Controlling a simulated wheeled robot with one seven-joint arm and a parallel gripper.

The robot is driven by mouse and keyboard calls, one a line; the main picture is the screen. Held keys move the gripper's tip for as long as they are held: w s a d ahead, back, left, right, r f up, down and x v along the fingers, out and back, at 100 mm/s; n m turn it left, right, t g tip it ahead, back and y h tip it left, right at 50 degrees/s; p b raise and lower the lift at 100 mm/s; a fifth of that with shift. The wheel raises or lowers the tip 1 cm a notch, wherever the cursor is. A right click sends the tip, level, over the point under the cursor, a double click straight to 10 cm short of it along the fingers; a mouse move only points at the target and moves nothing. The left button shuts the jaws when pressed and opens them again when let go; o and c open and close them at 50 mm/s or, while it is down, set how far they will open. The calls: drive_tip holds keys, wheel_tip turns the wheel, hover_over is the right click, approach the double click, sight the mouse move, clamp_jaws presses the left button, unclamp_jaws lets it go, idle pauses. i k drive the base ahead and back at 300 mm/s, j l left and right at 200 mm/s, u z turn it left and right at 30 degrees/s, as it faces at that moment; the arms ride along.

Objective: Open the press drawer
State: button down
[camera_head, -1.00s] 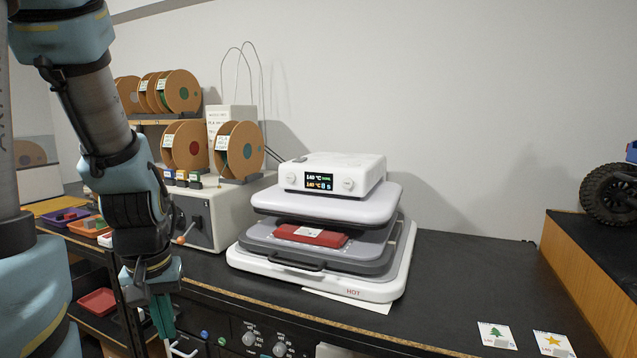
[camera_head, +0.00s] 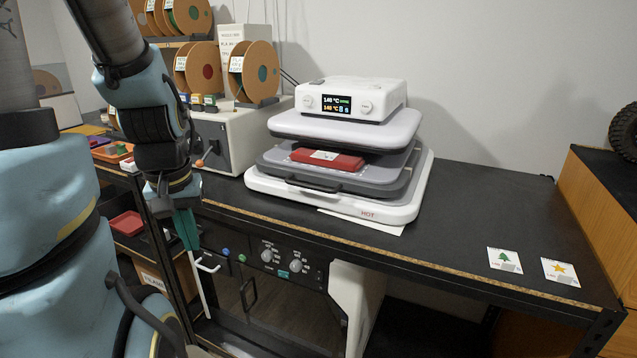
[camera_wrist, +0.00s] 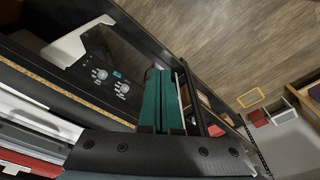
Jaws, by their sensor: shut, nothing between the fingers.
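The heat press (camera_head: 350,140) stands on the black bench in the head view, with a display on top. Its grey lower drawer (camera_head: 270,160) has a black handle (camera_head: 313,185) at the front, and a red block (camera_head: 327,160) lies on it under the raised upper plate. My gripper (camera_head: 188,240) points down in front of the bench edge, left of and below the press. Its green fingers (camera_wrist: 162,100) are together and empty in the wrist view, clear of the handle. Part of the press shows at the lower left of the wrist view (camera_wrist: 35,130).
The bench (camera_head: 450,250) has a wooden front edge, with a tree card (camera_head: 504,260) and a star card (camera_head: 560,271) at the right. A knob panel (camera_head: 280,262) sits under the bench. Spools (camera_head: 262,72) and a grey box stand left of the press.

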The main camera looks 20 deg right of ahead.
sight(382, 177)
drive_tip(key=i+l+u, duration=0.15)
drive_tip(key=l, duration=0.65)
drive_tip(key=u, duration=1.4)
drive_tip(key=k+j, duration=0.05)
